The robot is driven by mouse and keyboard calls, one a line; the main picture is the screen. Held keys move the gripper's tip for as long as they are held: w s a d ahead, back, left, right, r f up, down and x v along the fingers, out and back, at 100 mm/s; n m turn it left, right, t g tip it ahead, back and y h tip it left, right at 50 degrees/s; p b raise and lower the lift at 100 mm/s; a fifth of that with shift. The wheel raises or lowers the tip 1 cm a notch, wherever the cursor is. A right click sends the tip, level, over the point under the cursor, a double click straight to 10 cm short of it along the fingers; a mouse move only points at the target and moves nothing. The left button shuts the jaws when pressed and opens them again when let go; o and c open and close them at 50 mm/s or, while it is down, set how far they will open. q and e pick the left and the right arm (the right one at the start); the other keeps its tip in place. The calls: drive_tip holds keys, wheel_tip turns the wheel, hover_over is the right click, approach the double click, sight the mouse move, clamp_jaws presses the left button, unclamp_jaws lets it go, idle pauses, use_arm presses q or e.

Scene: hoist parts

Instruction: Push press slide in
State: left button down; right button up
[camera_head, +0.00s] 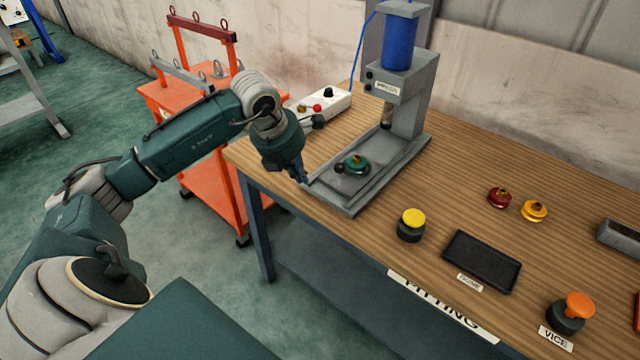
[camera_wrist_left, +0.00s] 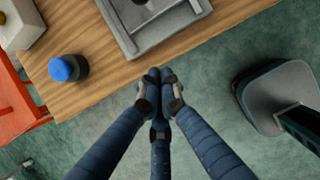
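The press (camera_head: 408,110) stands at the back of the wooden bench, a grey frame with a blue cylinder above. Its slide (camera_head: 346,188) is a grey plate on the press base, out in front of the ram, with a green wheel-like part (camera_head: 357,163) on it and a dark knob beside that. My left gripper (camera_head: 303,180) is just off the front left corner of the press base. In the left wrist view its fingertips (camera_wrist_left: 160,80) meet with nothing visible between them, just below the edge of the press base (camera_wrist_left: 165,38). Contact with the slide is not visible. My right gripper is out of view.
On the bench are a yellow button (camera_head: 411,218), a black tray (camera_head: 482,262), red (camera_head: 499,197) and yellow (camera_head: 534,210) wheels and an orange button (camera_head: 578,305). A white control box (camera_head: 325,105) lies behind my left wrist. An orange cart (camera_head: 205,160) stands left.

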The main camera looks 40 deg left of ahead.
sight(324, 190)
use_arm(q)
drive_tip(key=p+x, duration=0.2)
drive_tip(key=x, duration=0.6)
drive_tip(key=shift+w+d+f, duration=0.1)
drive_tip(key=shift+d+f, duration=0.05)
drive_tip(key=shift+f, duration=0.2)
drive_tip(key=w+p, duration=0.1)
drive_tip(key=w, duration=0.1)
drive_tip(key=shift+w, duration=0.25)
drive_tip(key=shift+w+f+p, duration=0.15)
drive_tip(key=shift+w+p, duration=0.25)
drive_tip(key=shift+w, duration=0.4)
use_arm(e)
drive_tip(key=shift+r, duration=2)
use_arm(q)
drive_tip(key=shift+d, duration=0.1)
